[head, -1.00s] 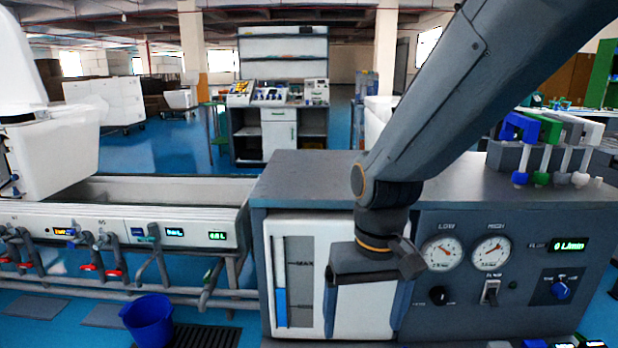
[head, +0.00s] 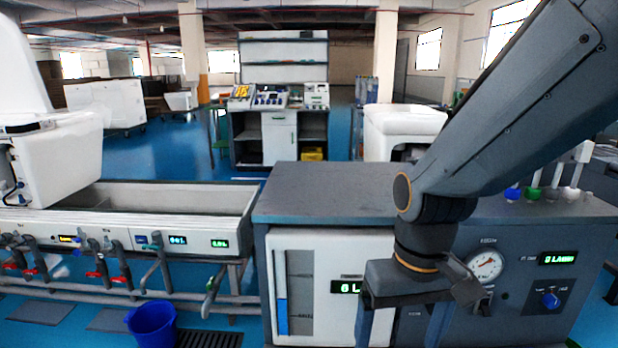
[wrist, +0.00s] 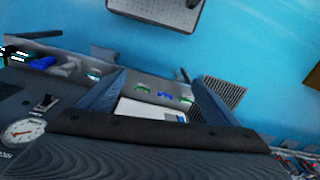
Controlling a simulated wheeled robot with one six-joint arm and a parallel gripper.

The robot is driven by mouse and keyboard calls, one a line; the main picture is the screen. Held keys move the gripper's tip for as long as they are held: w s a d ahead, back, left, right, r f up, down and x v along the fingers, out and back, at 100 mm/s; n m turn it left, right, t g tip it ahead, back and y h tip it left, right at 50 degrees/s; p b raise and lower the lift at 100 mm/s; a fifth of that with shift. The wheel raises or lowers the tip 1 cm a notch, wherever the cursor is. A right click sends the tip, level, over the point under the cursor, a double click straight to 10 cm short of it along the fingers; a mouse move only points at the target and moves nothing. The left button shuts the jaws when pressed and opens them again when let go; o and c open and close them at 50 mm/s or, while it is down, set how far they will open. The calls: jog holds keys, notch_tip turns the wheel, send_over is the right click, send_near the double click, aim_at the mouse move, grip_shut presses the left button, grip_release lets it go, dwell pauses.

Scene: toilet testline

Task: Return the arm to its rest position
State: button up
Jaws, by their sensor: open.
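My arm reaches in from the upper right of the head view and bends down in front of the grey test bench (head: 340,190). My gripper (head: 402,325) hangs pointing down before the bench's front panel, between the white level-gauge panel (head: 335,255) and the dial gauge (head: 485,265). Its two fingers are apart with nothing between them. In the wrist view the open gripper (wrist: 157,80) shows a finger on each side, with a white surface visible beyond the gap. The arm hides part of the panel and its upper right.
A blue bucket (head: 152,322) stands on the floor beside a dark drain grate (head: 208,338). A white trough (head: 170,205) with taps is at the left. Colored-tip handles (head: 534,193) stand on the bench's right. Open blue floor lies behind.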

jog(key=d+r+m+p, duration=0.1)
jog(key=d+r+p, duration=0.4)
jog(key=p, duration=0.3)
jog(key=shift+s+d+m+p, duration=0.25)
jog(key=shift+m+p, duration=0.05)
jog(key=shift+p, duration=0.1)
dwell(0.4)
